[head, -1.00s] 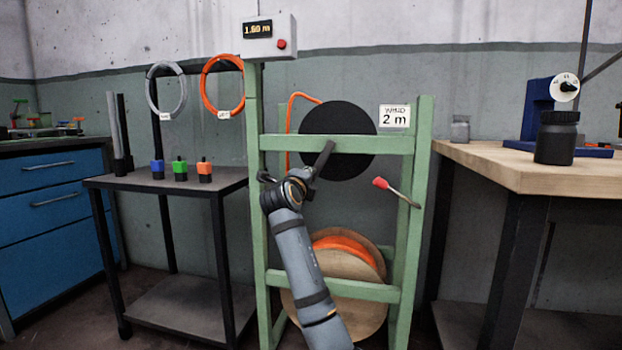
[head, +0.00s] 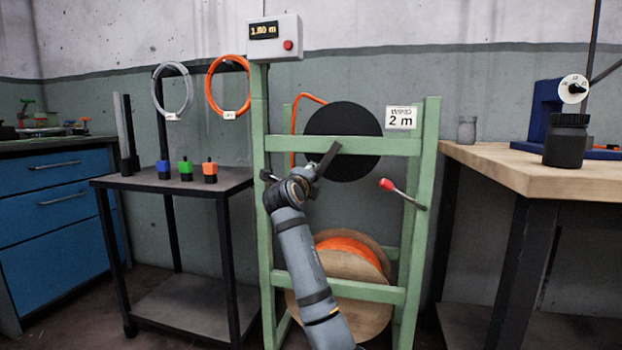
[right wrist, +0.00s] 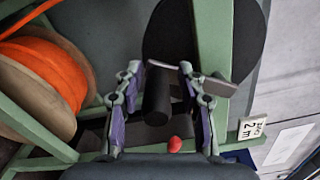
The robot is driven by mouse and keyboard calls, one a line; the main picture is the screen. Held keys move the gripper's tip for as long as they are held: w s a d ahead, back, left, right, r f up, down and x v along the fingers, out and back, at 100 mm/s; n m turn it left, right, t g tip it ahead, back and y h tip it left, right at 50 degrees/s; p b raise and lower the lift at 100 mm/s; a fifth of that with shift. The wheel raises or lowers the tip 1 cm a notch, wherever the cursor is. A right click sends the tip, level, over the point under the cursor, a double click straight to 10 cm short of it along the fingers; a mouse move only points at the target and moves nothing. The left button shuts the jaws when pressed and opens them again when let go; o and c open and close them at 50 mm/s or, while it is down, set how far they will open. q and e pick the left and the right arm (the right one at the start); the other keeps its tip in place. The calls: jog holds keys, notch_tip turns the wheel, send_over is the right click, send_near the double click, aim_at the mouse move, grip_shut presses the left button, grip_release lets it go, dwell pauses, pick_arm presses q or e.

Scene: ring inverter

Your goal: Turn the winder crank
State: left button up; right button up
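The winder is a green frame (head: 427,190) with a black disc (head: 352,120) near its top. A dark crank arm (head: 329,158) slants up to the right across the disc. My right gripper (head: 307,182) is at its lower end. In the right wrist view the black crank handle (right wrist: 157,95) stands between the fingers of my right gripper (right wrist: 164,78). A gap shows on each side, so the fingers surround the handle without visibly closing on it. The length display (head: 264,31) seems to read 1.80 m. My left gripper is not in view.
A red-knobbed lever (head: 387,184) sticks out at the frame's right. A sign (head: 400,117) reads 2 m. An orange cable spool (head: 343,285) sits below. A dark cart (head: 215,181) stands left, a wooden bench (head: 510,172) right.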

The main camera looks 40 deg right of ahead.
jog(key=v, duration=1.2)
jog(key=shift+w, duration=0.1)
dwell(1.6)
